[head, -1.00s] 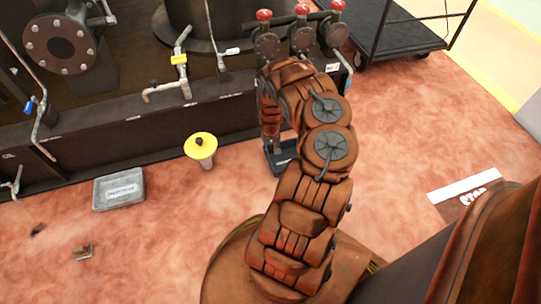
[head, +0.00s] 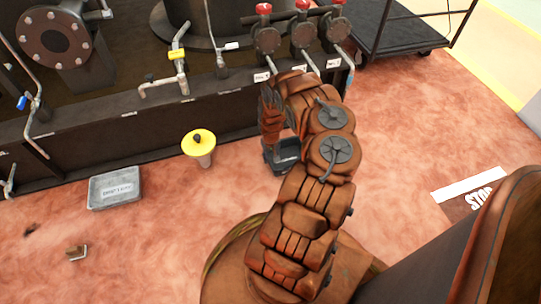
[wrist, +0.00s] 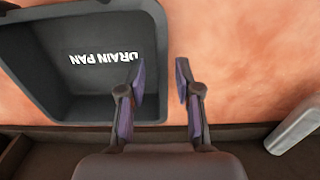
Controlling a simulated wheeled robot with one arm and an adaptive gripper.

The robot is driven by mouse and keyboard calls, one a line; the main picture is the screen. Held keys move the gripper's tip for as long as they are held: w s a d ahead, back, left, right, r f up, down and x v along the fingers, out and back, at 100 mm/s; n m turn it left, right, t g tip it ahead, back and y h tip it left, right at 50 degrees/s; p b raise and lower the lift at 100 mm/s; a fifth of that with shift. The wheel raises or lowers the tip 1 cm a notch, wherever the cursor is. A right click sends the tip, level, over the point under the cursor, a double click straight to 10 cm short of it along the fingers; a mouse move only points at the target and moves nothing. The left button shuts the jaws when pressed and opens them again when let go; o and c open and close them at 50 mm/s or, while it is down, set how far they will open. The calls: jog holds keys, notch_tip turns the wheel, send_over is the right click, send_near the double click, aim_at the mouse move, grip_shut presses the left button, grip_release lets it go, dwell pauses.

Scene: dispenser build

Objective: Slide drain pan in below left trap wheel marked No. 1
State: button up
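The dark drain pan (wrist: 88,92) lies on the floor at the left of the wrist view, with white "DRAIN PAN" lettering inside. In the head view the pan (head: 286,163) sits below my forearm, in front of the black frame. My gripper (wrist: 160,85) is open at the pan's right wall. One finger shows over the pan's inside and the other outside; contact cannot be told. My arm hides most of the gripper in the head view. The left trap wheel (head: 263,9) is red, above a round grey trap. Its number is unreadable.
The black frame's edge (head: 120,138) runs behind the pan. A yellow-topped cup (head: 198,145) and a grey tray (head: 115,188) stand to the left. A black cart (head: 400,38) stands at the back right. The pink floor (head: 405,120) to the right is clear.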

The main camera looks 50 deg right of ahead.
jog(key=shift+f+b, duration=0.35)
jog(key=shift+f, duration=0.65)
jog(key=shift+c, duration=0.2)
grip_shut()
